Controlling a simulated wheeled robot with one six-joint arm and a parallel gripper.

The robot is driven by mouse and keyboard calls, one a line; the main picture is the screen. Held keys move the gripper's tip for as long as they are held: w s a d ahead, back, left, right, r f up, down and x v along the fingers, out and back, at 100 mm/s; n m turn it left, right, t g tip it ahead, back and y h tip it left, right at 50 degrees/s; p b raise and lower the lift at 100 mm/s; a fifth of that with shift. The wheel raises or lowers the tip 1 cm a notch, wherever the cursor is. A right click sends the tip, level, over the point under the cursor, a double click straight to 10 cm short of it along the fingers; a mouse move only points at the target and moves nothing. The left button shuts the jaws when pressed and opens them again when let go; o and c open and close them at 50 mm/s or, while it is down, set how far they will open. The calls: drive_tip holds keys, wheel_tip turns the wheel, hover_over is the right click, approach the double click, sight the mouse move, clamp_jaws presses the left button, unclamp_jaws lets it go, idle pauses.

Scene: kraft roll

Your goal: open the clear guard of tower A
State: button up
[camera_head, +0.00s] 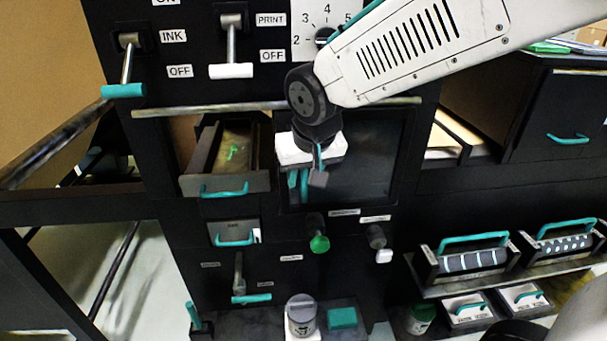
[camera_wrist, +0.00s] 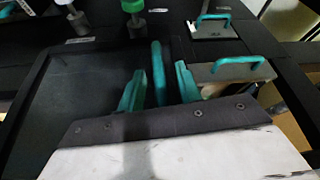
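The clear guard (camera_head: 372,165) of the tower in front of me is a dark see-through panel, lying flat in its frame. In the wrist view the panel (camera_wrist: 85,90) fills the left side. Its upright teal handle (camera_wrist: 158,75) is near the panel's edge beside the drawers. My gripper (camera_wrist: 160,90) is open, with a teal finger on each side of this handle and a small gap on both sides. In the head view my gripper (camera_head: 306,178) is in front of the guard's left part, partly hiding the handle. I cannot read a tower letter.
An open drawer (camera_head: 225,183) sticks out left of the guard, with a small drawer (camera_head: 234,233) below it. A green knob (camera_head: 320,244) and a white knob (camera_head: 383,255) stick out below the guard. A bar (camera_head: 225,108) runs above.

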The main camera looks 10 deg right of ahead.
drive_tip(key=v, duration=0.7)
drive_tip(key=shift+r, duration=0.35)
drive_tip(key=shift+s, duration=0.1)
drive_tip(key=s+d+f+g, duration=0.1)
drive_tip(key=s+d+f, duration=0.1)
drive_tip(key=s+d, duration=0.4)
drive_tip(key=s+d+f+g, duration=0.2)
drive_tip(key=s+d, duration=0.5)
drive_tip(key=s, duration=0.6)
drive_tip(key=shift+s+m, duration=0.2)
drive_tip(key=shift+m, duration=0.2)
drive_tip(key=shift+d, duration=0.15)
drive_tip(key=shift+c, duration=0.2)
idle(0.4)
